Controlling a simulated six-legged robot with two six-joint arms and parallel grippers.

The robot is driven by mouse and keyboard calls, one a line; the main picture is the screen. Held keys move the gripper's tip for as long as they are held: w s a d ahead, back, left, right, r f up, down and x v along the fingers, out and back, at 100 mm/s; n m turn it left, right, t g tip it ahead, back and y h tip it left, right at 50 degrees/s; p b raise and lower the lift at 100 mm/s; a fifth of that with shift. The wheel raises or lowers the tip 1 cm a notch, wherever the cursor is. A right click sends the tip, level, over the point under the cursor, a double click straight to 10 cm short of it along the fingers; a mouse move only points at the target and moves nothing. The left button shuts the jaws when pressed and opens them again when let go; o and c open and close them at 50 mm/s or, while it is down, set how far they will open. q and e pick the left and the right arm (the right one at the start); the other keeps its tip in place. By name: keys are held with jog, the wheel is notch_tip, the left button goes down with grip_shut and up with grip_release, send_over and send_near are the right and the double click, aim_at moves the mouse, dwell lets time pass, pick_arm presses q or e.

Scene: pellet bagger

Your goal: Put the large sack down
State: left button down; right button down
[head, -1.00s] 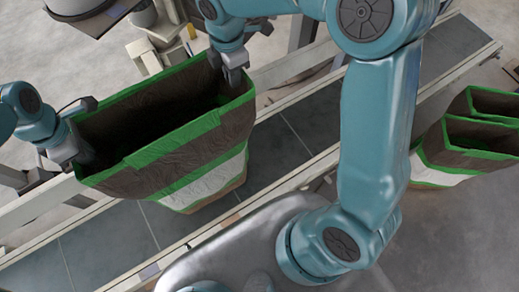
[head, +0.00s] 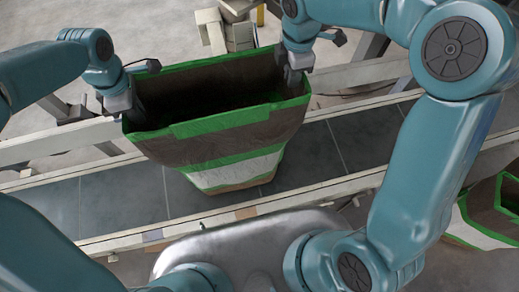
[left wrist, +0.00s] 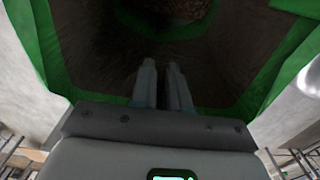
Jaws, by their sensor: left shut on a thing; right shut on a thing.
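The large sack (head: 232,140) is brown with green edges and a white band, and its mouth is open upward. It is upright over the grey conveyor (head: 330,150); I cannot tell whether its base touches the belt. My left gripper (head: 128,105) is shut on the left end of the sack's rim. My right gripper (head: 293,75) is shut on the right end of the rim. In the left wrist view the left gripper's fingers (left wrist: 163,85) are close together against the sack's mouth (left wrist: 200,60), with something grainy deep inside.
Pale rails (head: 360,182) run along both sides of the conveyor. Other brown and green sacks (head: 490,212) stand at the lower right, partly hidden by my arm. The belt is clear on both sides of the sack.

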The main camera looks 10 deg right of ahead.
pick_arm(q)
jog(key=c, duration=1.1)
grip_release()
jog(key=shift+a, duration=0.1)
pick_arm(e)
jog(key=c, duration=1.1)
grip_release()
jog(key=shift+a, duration=0.1)
pick_arm(q)
notch_tip(320, 180, up, 12)
jog(key=shift+f, duration=0.15)
pick_arm(e)
notch_tip(320, 180, up, 12)
pick_arm(q)
jog(key=shift+s, duration=0.2)
pick_arm(e)
jog(key=shift+s, duration=0.1)
